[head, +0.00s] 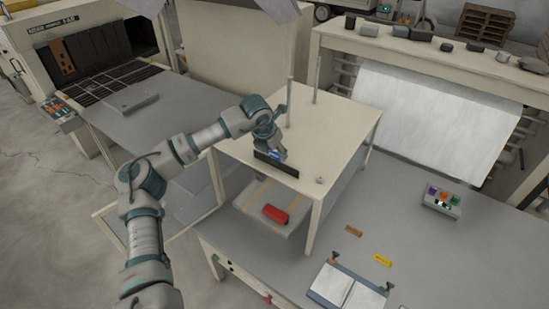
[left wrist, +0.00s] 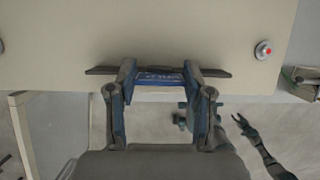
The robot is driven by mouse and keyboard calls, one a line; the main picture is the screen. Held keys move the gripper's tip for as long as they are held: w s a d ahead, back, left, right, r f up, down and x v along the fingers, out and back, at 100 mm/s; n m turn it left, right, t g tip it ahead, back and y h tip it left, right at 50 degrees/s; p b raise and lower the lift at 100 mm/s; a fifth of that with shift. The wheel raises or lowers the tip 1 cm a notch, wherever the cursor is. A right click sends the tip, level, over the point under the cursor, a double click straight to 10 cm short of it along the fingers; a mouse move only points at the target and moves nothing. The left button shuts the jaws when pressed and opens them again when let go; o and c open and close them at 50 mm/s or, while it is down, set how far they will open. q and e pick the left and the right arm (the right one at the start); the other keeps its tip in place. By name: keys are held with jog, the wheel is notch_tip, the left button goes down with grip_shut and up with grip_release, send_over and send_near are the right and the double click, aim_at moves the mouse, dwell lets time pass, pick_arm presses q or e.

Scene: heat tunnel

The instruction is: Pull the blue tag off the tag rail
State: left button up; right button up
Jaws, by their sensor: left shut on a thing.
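The black tag rail (head: 276,164) stands at the front edge of the cream table top. It also shows in the left wrist view (left wrist: 101,70). The blue tag (left wrist: 160,78) with pale lettering is at the rail's middle. My left gripper (left wrist: 159,84) is shut on the blue tag, one finger at each side. In the head view the left gripper (head: 277,152) hides most of the tag. My right gripper (left wrist: 239,122) shows small and low in the left wrist view, its fingers apart, away from the rail.
A red-topped button (head: 320,180) sits right of the rail. Two upright posts (head: 290,100) stand behind it. A red object (head: 275,214) lies on the shelf below. A control box (head: 441,201) and an open book (head: 346,288) are on the grey bench.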

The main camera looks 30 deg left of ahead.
pick_arm(q)
jog(key=shift+a+f, duration=0.25)
jog(key=shift+f, duration=0.05)
jog(key=shift+d+r, duration=0.1)
jog(key=shift+d, duration=0.15)
jog(key=shift+d+r, duration=0.1)
jog(key=shift+r, duration=0.05)
jog(key=shift+a+r+p, duration=0.35)
jog(key=shift+r+p, duration=0.05)
jog(key=shift+p, duration=0.05)
jog(key=shift+d+r, duration=0.3)
jog(key=shift+r, duration=0.15)
jog(key=shift+r+p, duration=0.25)
jog(key=shift+p, duration=0.05)
pick_arm(e)
jog(key=shift+w+a+r, duration=0.1)
jog(key=shift+a+r, duration=0.05)
jog(key=shift+r, duration=0.55)
pick_arm(q)
jog(key=shift+a+r+p, duration=0.2)
jog(key=shift+r+p, duration=0.1)
jog(key=shift+r, duration=0.1)
pick_arm(e)
jog(key=shift+a+r, duration=0.1)
jog(key=shift+r, duration=0.2)
